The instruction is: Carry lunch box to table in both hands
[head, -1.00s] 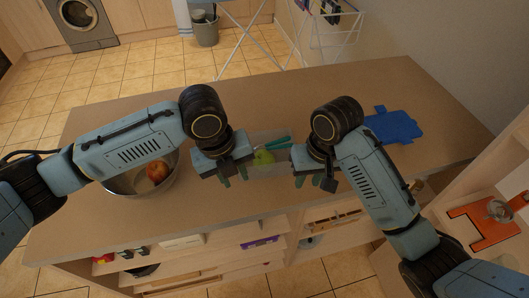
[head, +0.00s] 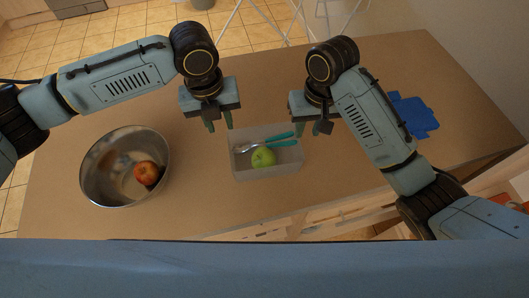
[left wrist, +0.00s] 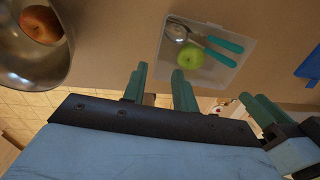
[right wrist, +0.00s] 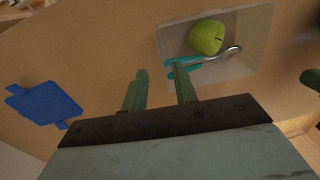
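The lunch box (head: 285,168) is a clear, open container on the counter, holding a green apple (head: 263,157) and teal-handled cutlery (head: 279,138). It also shows in the left wrist view (left wrist: 240,62) and the right wrist view (right wrist: 262,30). My left gripper (head: 219,125) is open and empty, above and behind the box's left end. My right gripper (head: 309,121) is open and empty, above and behind its right end. Fingers of both grippers appear apart from the box.
A metal bowl (head: 103,181) with a red apple (head: 146,173) stands left on the wooden counter (head: 200,205). A blue cloth-like item (head: 414,116) lies at the right. A drying rack (head: 262,22) stands behind. My own blue body covers the bottom of the head view.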

